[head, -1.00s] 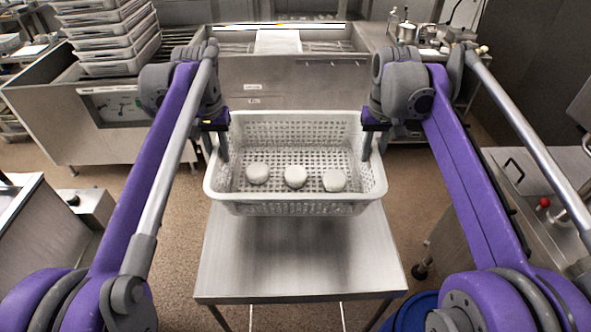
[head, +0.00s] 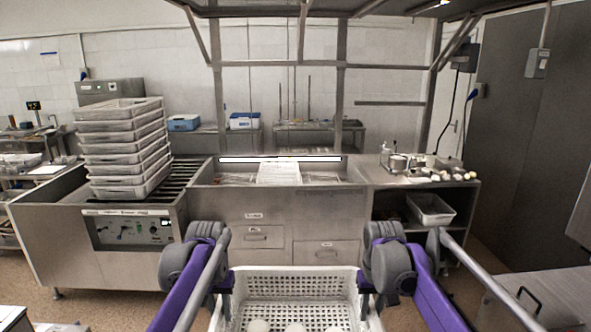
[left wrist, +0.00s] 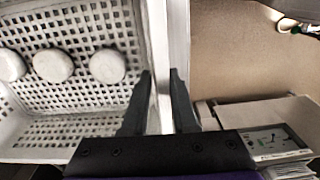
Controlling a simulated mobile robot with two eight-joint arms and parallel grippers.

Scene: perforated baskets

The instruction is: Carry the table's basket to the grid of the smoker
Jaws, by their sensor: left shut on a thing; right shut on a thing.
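The white perforated basket (head: 296,283) is at the bottom centre of the head view, its lower part cut off by the frame. Pale round pieces (head: 295,327) lie in it; the left wrist view shows three of them (left wrist: 53,65). My left gripper (head: 224,283) is shut on the basket's left wall; in the left wrist view its fingers (left wrist: 161,82) straddle the wall. My right gripper (head: 366,284) is shut on the right wall. A machine with a control panel (head: 126,231) has a dark slatted top (head: 188,174). The basket's underside and the table are hidden.
A tall stack of white baskets (head: 121,152) stands on the slatted machine at left. A steel counter (head: 270,215) with drawers is straight ahead under a hood frame. A side counter (head: 420,182) with pots is at right. Floor shows at left.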

